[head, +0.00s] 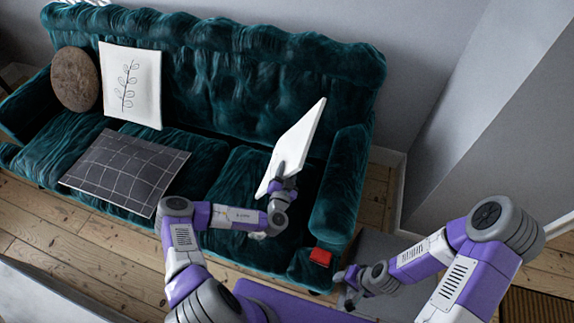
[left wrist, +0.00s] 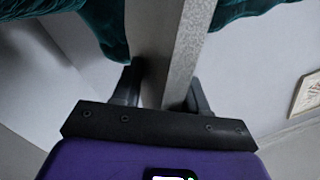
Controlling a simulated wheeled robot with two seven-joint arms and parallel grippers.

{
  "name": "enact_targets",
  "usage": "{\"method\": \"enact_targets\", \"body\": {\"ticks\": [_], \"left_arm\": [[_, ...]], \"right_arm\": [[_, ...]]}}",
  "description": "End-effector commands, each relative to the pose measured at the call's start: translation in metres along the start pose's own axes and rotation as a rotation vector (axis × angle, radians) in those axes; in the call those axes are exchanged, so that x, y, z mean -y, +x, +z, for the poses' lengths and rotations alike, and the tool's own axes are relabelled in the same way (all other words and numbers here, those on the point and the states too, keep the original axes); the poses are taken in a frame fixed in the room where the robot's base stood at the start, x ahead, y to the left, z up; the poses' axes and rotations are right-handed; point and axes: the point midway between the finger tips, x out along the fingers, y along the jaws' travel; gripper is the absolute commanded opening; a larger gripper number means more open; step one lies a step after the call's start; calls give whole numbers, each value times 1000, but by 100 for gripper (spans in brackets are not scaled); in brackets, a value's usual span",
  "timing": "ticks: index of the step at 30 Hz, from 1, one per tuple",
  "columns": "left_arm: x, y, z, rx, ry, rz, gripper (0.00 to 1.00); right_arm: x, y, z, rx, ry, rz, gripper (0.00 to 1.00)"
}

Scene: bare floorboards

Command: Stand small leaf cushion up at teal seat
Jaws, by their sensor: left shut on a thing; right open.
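The teal sofa (head: 270,90) stands along the wall. A thin pale cushion (head: 297,142) is held tilted above the sofa's right seat, seen nearly edge-on, so I cannot see any leaf print on it. My left gripper (head: 284,178) is shut on its lower edge. In the left wrist view the cushion (left wrist: 178,45) runs up between the two fingers of the left gripper (left wrist: 160,95). A white cushion with a leaf drawing (head: 131,85) leans on the sofa's back at the left. My right gripper (head: 347,284) is open and empty, low in front of the sofa's right end.
A round brown cushion (head: 75,79) leans at the sofa's left end. A dark checked cushion (head: 125,171) lies flat on the left and middle seats. The right armrest (head: 341,185) is close beside the held cushion. A small red object (head: 320,256) sits by its front.

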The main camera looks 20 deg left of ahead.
Motion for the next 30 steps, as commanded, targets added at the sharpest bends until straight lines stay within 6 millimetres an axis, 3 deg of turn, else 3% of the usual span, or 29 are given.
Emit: {"method": "enact_targets", "body": {"ticks": [5, 23, 30], "left_arm": [[-13, 0, 5, -5, -6, 0, 0], [-89, -3, 32, -6, -5, -1, 0], [-104, -4, 44, -2, -5, -3, 0]], "right_arm": [[-5, 12, 0, 0, 0, 0, 50], [-31, 84, -4, 0, 0, 0, 50], [-33, 87, -4, 0, 0, 0, 50]]}}
